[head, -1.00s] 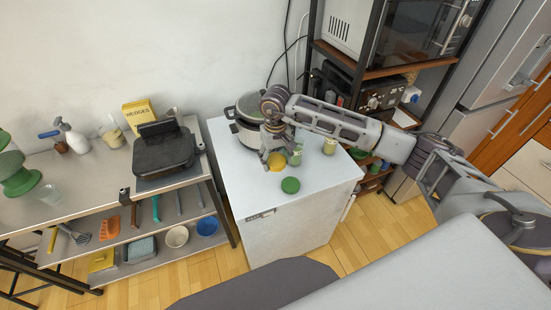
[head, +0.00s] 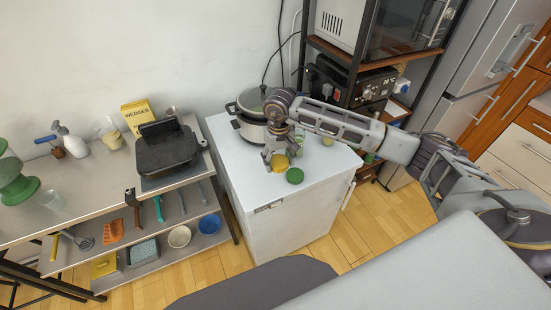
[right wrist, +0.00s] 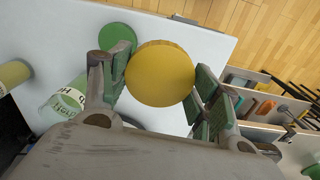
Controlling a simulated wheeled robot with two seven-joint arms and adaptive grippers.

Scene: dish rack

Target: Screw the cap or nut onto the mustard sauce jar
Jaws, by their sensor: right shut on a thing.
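A round yellow cap (right wrist: 160,73) is between the two fingers of my right gripper (right wrist: 158,88), which is shut on it. In the head view my right gripper (head: 276,157) holds this yellow cap (head: 281,162) over or on the white counter; the gap beneath cannot be told. A labelled greenish jar (right wrist: 66,101) stands beside the gripper in the right wrist view. A pale yellow jar (right wrist: 14,75), perhaps the mustard one, is at that view's left edge; it also shows behind my arm in the head view (head: 327,140). My left gripper is out of view.
A green lid (head: 294,176) lies on the white counter (head: 240,172) just in front of the yellow cap. A pot (head: 247,122) stands at the back left of the counter. A shelf with ovens (head: 345,85) rises behind it. The counter's front left is clear.

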